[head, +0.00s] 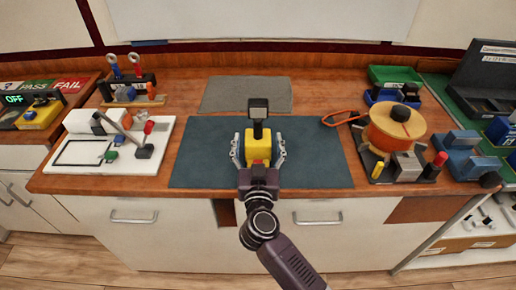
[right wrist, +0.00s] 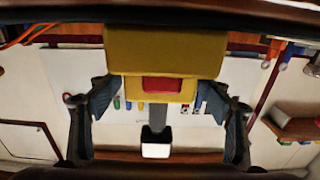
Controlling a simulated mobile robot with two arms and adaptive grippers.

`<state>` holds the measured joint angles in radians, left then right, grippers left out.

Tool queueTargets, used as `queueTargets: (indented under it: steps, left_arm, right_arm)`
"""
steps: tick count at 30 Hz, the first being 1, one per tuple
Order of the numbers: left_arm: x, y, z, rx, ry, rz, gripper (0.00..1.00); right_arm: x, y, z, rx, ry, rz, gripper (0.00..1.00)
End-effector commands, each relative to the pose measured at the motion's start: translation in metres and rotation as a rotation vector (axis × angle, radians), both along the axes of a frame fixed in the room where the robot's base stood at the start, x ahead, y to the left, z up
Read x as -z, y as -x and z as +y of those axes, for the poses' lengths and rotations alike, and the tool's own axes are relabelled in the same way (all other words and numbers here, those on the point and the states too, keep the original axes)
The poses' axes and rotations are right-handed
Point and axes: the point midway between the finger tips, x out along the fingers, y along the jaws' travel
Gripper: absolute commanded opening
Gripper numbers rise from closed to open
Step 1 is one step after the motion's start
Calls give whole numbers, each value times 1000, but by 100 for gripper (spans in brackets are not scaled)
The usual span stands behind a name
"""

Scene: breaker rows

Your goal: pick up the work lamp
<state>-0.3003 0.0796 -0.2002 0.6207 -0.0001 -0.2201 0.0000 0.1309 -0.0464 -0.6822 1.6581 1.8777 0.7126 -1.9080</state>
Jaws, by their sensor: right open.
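The work lamp stands upright on the dark mat (head: 205,150), with a yellow base (head: 258,146), a short dark post and a black lamp head (head: 258,108). My right gripper (head: 259,156) is open, with one finger on each side of the yellow base. In the right wrist view the yellow base (right wrist: 160,50) with its red patch (right wrist: 162,84) lies between the fingers of the right gripper (right wrist: 156,100), with small gaps beside its narrower part. The lit white lamp face (right wrist: 156,150) shows at the bottom there. My left gripper is not in view.
A white board (head: 80,153) with a lever stands left of the mat. A grey mat (head: 246,94) lies behind, bare. The dark mat is clear around the lamp.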

Motion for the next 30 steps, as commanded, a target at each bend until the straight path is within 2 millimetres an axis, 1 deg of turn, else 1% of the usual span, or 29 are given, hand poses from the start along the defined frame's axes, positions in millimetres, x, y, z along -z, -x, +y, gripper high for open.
queueTargets:
  steps: [6, 23, 24, 25, 30]
  left_arm:
    - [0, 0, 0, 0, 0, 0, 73]
    - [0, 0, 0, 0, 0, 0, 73]
    - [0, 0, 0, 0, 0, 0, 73]
    - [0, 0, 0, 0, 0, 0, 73]
    - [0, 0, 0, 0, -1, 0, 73]
  right_arm:
    - [0, -1, 0, 0, -1, 0, 72]
    - [0, -1, 0, 0, 0, 0, 11]
    - [-2, -1, 0, -1, -1, -4, 6]
    - [-2, -1, 0, -1, 0, -4, 5]
    - [-2, -1, 0, 0, 0, -4, 5]
